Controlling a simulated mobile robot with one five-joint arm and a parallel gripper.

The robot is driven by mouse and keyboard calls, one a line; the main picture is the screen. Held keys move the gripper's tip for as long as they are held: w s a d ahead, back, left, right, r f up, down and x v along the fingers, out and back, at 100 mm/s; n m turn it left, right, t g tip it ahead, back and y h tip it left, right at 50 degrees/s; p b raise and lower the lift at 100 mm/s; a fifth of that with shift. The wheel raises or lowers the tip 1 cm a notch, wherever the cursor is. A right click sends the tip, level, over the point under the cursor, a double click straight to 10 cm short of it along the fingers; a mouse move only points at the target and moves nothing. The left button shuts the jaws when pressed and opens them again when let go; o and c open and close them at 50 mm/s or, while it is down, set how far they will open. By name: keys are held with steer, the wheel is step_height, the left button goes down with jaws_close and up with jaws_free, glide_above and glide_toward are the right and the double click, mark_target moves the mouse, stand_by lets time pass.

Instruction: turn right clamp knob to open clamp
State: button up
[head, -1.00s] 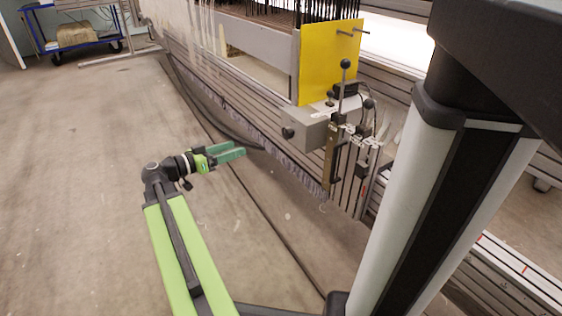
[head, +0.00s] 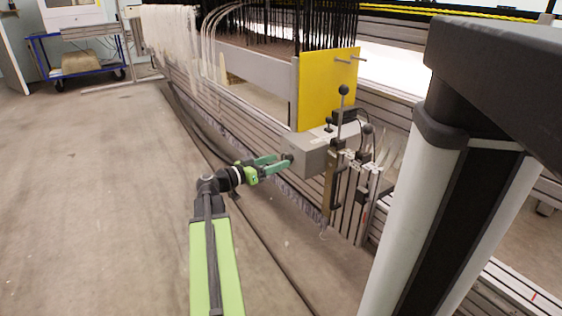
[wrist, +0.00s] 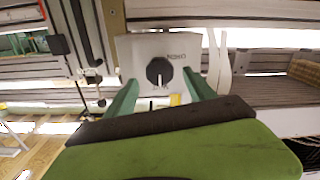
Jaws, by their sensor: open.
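The clamp is a grey box (head: 310,154) below a yellow plate in the head view. A dark round knob (head: 288,156) sits on its left end. My gripper (head: 281,163) is open, with its green fingertips right at that knob. In the wrist view the box's pale face (wrist: 140,48) is straight ahead, with the black knob (wrist: 158,71) near its middle. The knob shows between the two open fingers of my gripper (wrist: 160,90), with a gap on both sides. I cannot tell how far the fingertips reach along the knob.
The yellow plate (head: 327,90) stands above the box. Upright levers with black ball ends (head: 343,90) and metal brackets stand just right of it. The long slotted machine rail (head: 213,101) runs back left. The floor (head: 100,190) on the left is clear.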

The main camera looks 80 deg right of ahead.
steer(key=shift+x, duration=1.35)
